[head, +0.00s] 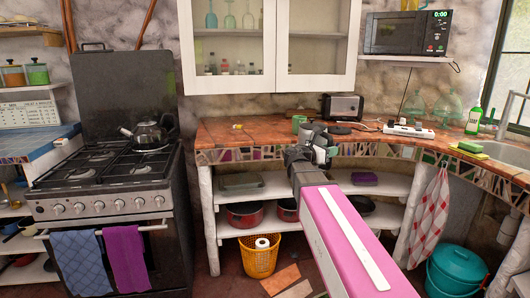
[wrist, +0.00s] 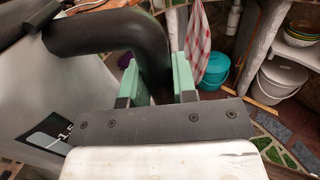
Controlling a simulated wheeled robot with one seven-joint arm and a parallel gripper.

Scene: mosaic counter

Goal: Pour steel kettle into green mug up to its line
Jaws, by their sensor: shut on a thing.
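The steel kettle (wrist: 75,100) fills the left of the wrist view, with a grey metal body and a thick black handle (wrist: 105,32). My gripper (wrist: 157,78) is shut on that handle, one green-tipped finger on each side. In the head view my gripper (head: 322,150) is at the counter's front edge, and the kettle is mostly hidden behind it. The green mug (head: 298,122) stands on the counter just behind and left of my gripper. Its inside and its line cannot be made out. The mug does not show in the wrist view.
A toaster (head: 342,107) is behind the mug, and a power strip (head: 408,130) lies to the right. A green bottle (head: 473,120) is near the sink. The counter (head: 225,135) left of the mug is mostly clear.

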